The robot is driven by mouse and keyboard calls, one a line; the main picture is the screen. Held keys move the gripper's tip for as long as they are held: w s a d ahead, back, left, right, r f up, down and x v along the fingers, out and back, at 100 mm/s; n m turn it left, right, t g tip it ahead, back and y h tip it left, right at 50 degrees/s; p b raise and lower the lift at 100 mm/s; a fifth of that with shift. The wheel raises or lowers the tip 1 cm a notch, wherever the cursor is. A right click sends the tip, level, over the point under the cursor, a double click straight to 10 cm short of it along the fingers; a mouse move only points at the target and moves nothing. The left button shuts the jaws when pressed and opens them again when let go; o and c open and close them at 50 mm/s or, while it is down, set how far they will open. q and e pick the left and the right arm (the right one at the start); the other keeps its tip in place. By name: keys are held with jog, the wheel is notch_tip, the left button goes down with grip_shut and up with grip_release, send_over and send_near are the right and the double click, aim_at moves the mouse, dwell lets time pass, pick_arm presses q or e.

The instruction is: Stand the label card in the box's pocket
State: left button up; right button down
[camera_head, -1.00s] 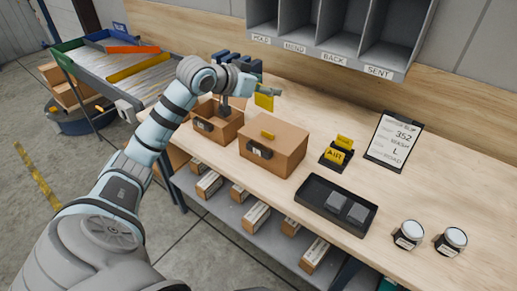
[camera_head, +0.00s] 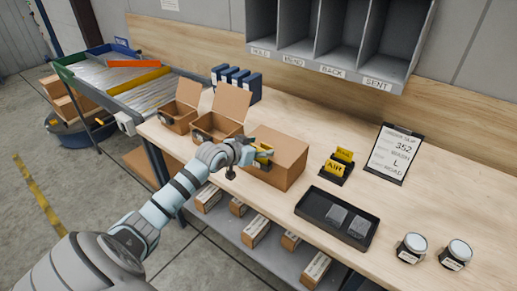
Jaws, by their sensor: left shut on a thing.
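The closed brown box (camera_head: 287,158) stands on the wooden bench near the middle. My left gripper (camera_head: 260,154) is at the box's front face, on its left side, shut on a yellow label card (camera_head: 264,148). The card is small and partly covered by the fingers. The dark pocket on the box's front is mostly hidden behind the gripper, and I cannot tell whether the card is inside it. A black card stand (camera_head: 335,174) with yellow cards, one reading AIR, is to the right of the box. My right gripper is not in view.
Two open brown boxes (camera_head: 233,101) stand left of the closed box, with blue items (camera_head: 238,80) behind. A black tray (camera_head: 312,207) with grey blocks, two jars (camera_head: 411,248) and a clipboard (camera_head: 394,152) lie to the right. Grey pigeonholes (camera_head: 335,72) hang above.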

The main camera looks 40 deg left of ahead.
pick_arm(q)
jog(key=shift+f, duration=0.1)
jog(key=o, duration=0.8)
jog(key=shift+r, duration=0.2)
jog(key=shift+s+a+r, duration=0.1)
jog(key=shift+s+r, duration=0.1)
jog(key=shift+s, duration=0.1)
jog(key=shift+p+v, duration=2.4)
jog(key=shift+v, duration=3.2)
